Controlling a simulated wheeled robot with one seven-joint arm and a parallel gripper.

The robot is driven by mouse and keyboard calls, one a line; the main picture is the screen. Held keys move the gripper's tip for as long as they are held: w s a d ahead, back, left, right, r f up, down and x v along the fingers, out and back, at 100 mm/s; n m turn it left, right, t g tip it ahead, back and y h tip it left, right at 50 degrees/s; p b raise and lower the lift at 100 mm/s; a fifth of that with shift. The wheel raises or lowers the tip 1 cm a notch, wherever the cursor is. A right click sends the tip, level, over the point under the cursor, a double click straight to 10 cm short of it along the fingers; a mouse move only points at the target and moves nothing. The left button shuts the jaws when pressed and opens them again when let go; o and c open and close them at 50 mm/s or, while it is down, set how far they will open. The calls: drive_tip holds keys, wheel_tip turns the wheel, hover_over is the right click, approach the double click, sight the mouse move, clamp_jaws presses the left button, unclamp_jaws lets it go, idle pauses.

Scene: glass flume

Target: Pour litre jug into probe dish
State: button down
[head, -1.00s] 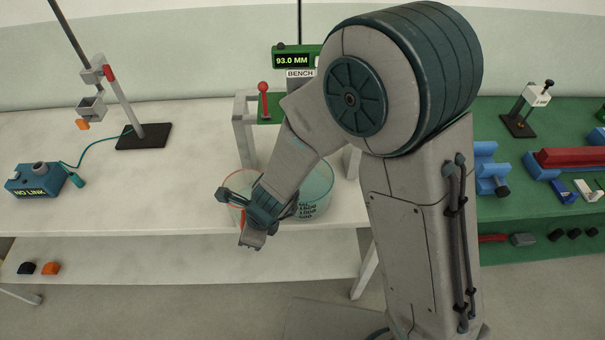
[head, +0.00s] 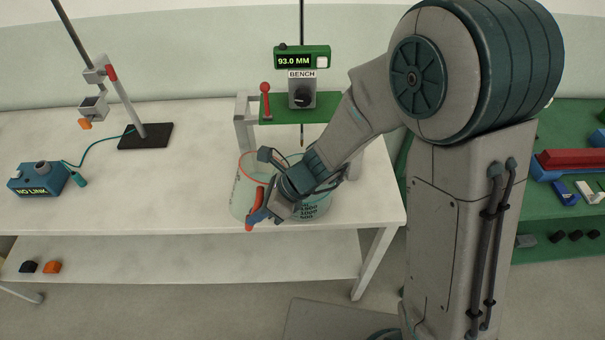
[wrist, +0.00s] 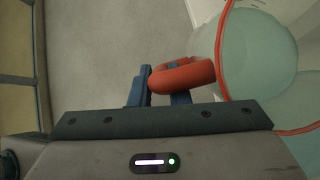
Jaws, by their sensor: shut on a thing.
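The litre jug (head: 240,195) is a clear vessel with a red rim and a red handle, at the front of the white bench. It looks about upright. My gripper (head: 259,214) is shut on its red handle, which also shows between the blue fingers in the wrist view (wrist: 182,75). Pale teal shows inside the jug in the wrist view, but I cannot tell the liquid level. A second clear teal vessel (head: 318,207) with dark scale marks stands close on the right, partly hidden by my gripper. I cannot tell whether it is the probe dish.
A thin probe (head: 301,138) hangs below the green stand (head: 278,113) with a 93.0 MM readout (head: 293,61). A red lever (head: 265,95) stands on its left. A clamp stand (head: 145,135) and blue box (head: 38,180) are further left.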

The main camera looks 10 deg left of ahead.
drive_tip(key=shift+w+d+r+g+y, duration=0.3)
drive_tip(key=shift+d+r, duration=0.05)
drive_tip(key=shift+r, duration=0.15)
drive_tip(key=shift+w+d+r+g+y, duration=0.15)
drive_tip(key=shift+w+d+g+y, duration=0.15)
drive_tip(key=shift+w+d+y, duration=0.15)
drive_tip(key=shift+w+d+r+m+g+y+b, duration=0.2)
drive_tip(key=shift+w+d+m+g+y+b, duration=0.15)
drive_tip(key=shift+y+b, duration=0.25)
drive_tip(key=shift+r+g+y, duration=0.15)
drive_tip(key=shift+g+y, duration=0.1)
drive_tip(key=shift+w+d+g+y+b, duration=0.25)
drive_tip(key=shift+g+y+b, duration=0.4)
drive_tip(key=shift+b, duration=0.45)
idle(0.6)
drive_tip(key=shift+w+d+r+m+g+y+p, duration=0.15)
drive_tip(key=shift+d+r+g+y, duration=0.05)
drive_tip(key=shift+r+y, duration=0.2)
drive_tip(key=shift+w+d+r+m+g+y+p, duration=0.15)
drive_tip(key=shift+r+y, duration=0.1)
drive_tip(key=shift+r, duration=0.15)
idle(3.7)
